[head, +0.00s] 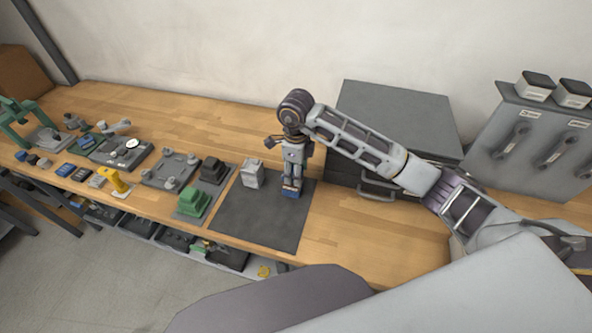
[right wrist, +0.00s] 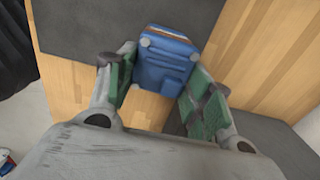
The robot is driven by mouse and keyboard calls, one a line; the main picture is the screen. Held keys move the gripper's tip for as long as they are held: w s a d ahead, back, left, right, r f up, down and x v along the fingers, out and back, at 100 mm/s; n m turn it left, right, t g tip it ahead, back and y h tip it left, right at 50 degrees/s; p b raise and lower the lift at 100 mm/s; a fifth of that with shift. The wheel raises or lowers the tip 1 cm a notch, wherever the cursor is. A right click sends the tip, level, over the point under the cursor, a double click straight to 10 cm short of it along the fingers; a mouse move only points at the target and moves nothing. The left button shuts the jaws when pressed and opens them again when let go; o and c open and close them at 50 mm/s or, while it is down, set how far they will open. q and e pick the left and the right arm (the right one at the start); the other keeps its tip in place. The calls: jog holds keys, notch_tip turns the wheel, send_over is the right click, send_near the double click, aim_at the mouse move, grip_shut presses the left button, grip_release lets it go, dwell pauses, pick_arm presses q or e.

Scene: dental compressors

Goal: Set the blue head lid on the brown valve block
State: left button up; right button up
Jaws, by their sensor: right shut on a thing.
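The blue head lid (right wrist: 165,62) is between the green-padded fingers of my right gripper (right wrist: 160,90), which is shut on it. In the head view my right gripper (head: 291,184) points down over the right part of the dark mat, with a bit of the blue lid (head: 291,193) showing at its tips. A thin brown strip (right wrist: 174,31) shows along the lid's far edge in the right wrist view. It may be the brown valve block, mostly hidden by the lid. I cannot tell whether the two touch. My left gripper is not in view.
A pale grey block (head: 252,174) stands on the dark mat (head: 262,220), left of my right gripper. Green (head: 194,202) and black (head: 214,170) blocks stand further left, near a grey fixture plate (head: 168,171). A grey drawer cabinet (head: 395,115) stands behind my right arm. The mat's front is clear.

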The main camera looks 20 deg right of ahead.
jog(key=shift+f+b, duration=0.6)
jog(key=shift+b, duration=0.3)
dwell(1.9)
jog(key=shift+f+b, duration=0.1)
jog(key=shift+b, duration=0.35)
dwell(1.6)
dwell(0.3)
jog(key=o, duration=1.2)
jog(key=shift+o, duration=0.3)
jog(key=o, duration=0.3)
jog(key=shift+r+p, duration=1.65)
jog(key=shift+r, duration=1.9)
